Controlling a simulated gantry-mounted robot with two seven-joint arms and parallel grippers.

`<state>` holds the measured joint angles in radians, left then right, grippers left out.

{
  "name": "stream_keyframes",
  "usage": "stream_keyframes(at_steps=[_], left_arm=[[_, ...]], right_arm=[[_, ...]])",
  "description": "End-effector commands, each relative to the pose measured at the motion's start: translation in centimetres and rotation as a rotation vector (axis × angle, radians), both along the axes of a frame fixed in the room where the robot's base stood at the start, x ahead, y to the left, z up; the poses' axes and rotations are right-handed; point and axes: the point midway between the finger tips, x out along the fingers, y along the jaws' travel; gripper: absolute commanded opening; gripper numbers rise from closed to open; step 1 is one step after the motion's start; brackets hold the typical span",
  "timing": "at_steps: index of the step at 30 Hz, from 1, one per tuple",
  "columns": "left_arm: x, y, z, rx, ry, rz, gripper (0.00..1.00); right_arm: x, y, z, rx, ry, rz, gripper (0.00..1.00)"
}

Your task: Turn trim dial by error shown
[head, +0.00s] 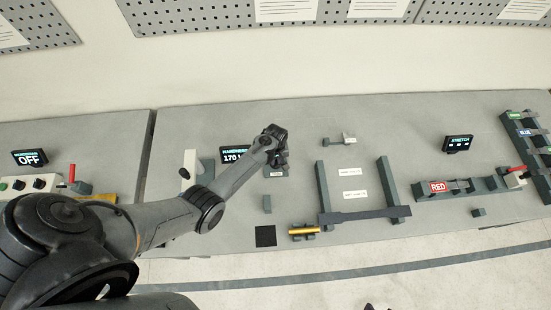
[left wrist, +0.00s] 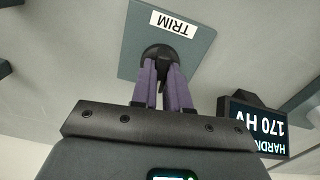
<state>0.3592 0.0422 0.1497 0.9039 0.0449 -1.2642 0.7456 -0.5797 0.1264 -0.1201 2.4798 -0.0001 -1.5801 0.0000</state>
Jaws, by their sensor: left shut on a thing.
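The trim dial (left wrist: 160,54) is a round black knob on a grey-green plate (left wrist: 196,50) with a white "TRIM" label (left wrist: 172,23). My left gripper (left wrist: 162,72) reaches down onto it, its two purple fingers shut on the knob. In the head view my left gripper (head: 277,160) stands over the dial's plate (head: 276,174) and hides most of the dial. The hardness display (head: 234,154) is partly covered by my arm in the head view. In the left wrist view the display (left wrist: 255,122) appears upside down and reads "170 HV". My right gripper is not in view.
A grey frame (head: 322,190) with white labels stands right of the dial. A stretch display (head: 458,143) and a fixture marked "RED" (head: 438,187) are farther right. A brass cylinder (head: 304,231) and a black square (head: 265,236) lie near the front edge. A display reading "OFF" (head: 30,158) is at the left.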

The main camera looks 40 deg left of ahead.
Motion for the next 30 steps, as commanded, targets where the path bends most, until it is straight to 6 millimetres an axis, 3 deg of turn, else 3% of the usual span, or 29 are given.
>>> stream_keyframes(at_steps=[12,30], left_arm=[[-0.05,-0.2,0.04,-0.004,0.004,0.372,0.0],[-0.01,-0.09,-0.06,-0.002,0.002,0.831,0.0]], right_arm=[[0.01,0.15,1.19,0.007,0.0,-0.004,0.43],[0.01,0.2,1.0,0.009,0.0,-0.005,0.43]])
